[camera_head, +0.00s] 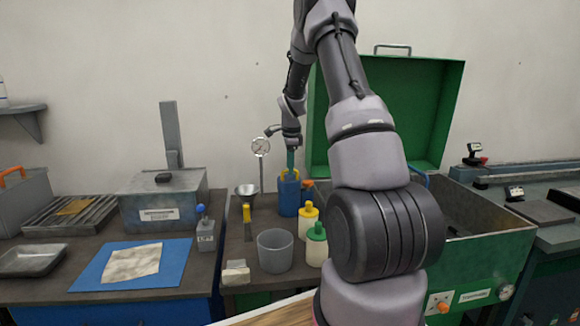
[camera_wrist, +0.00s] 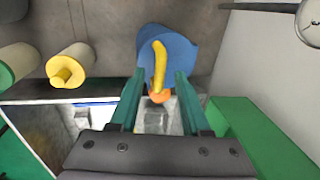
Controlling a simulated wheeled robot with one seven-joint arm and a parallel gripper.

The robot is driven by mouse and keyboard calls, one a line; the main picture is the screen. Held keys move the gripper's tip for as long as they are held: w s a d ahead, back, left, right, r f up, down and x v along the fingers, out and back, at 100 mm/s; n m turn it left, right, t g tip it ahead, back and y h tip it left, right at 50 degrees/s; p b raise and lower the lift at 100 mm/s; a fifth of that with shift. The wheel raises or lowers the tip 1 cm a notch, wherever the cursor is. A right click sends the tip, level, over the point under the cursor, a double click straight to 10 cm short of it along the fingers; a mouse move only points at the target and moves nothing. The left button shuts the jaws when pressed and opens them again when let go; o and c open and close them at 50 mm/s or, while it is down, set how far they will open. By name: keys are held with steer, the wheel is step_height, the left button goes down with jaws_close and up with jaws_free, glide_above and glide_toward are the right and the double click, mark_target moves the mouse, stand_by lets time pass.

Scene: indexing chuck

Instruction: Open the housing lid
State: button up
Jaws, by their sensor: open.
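The green housing (camera_head: 470,265) stands at the right, an open box with labels and a dial on its front. Its green lid (camera_head: 435,95) is raised nearly upright at the back, with a metal handle (camera_head: 393,48) on its top edge. My arm covers the left part of the housing and lid. My gripper (camera_head: 290,160) is above a blue container (camera_head: 288,198), left of the housing. In the wrist view my gripper (camera_wrist: 160,78) has its green fingers apart, with the blue container (camera_wrist: 195,60) and its yellow part (camera_wrist: 160,65) beyond. Nothing is clearly held.
Bottles with yellow (camera_head: 308,214) and green (camera_head: 317,240) caps and a grey cup (camera_head: 275,252) stand before the blue container. A dial gauge (camera_head: 261,147) is close to my gripper. A closed grey box (camera_head: 165,205) and a blue mat (camera_head: 100,275) are at left.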

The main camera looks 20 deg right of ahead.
jaws_close()
stand_by(1.5)
